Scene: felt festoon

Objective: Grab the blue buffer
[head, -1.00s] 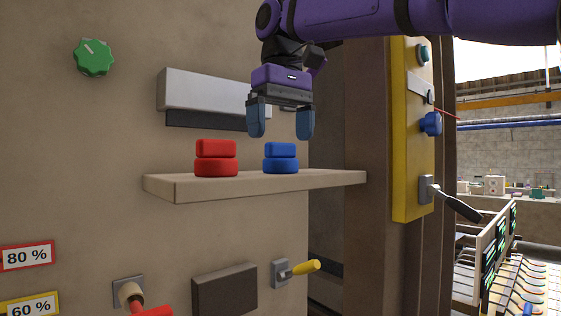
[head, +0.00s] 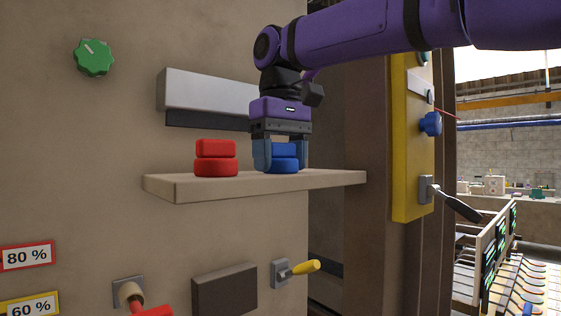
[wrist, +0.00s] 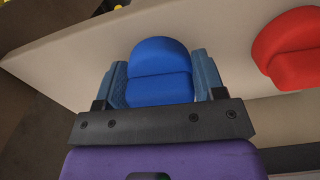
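The blue buffer (head: 284,167) stands upright on the shelf, a narrower block on a wider rounded base. My gripper (head: 283,155) points down over it, with one finger on each side of the upper block. In the wrist view, the blue buffer (wrist: 160,72) lies between the fingertips of my gripper (wrist: 160,82), and both fingers appear to press against its sides. My gripper looks shut on it. The fingers hide parts of its sides in the head view.
A red buffer (head: 216,158) of the same shape stands left of the blue one on the beige shelf (head: 180,187). A grey box (head: 205,92) sticks out of the wall behind. A yellow-handled lever (head: 300,269) is below, and a yellow panel (head: 412,150) is right.

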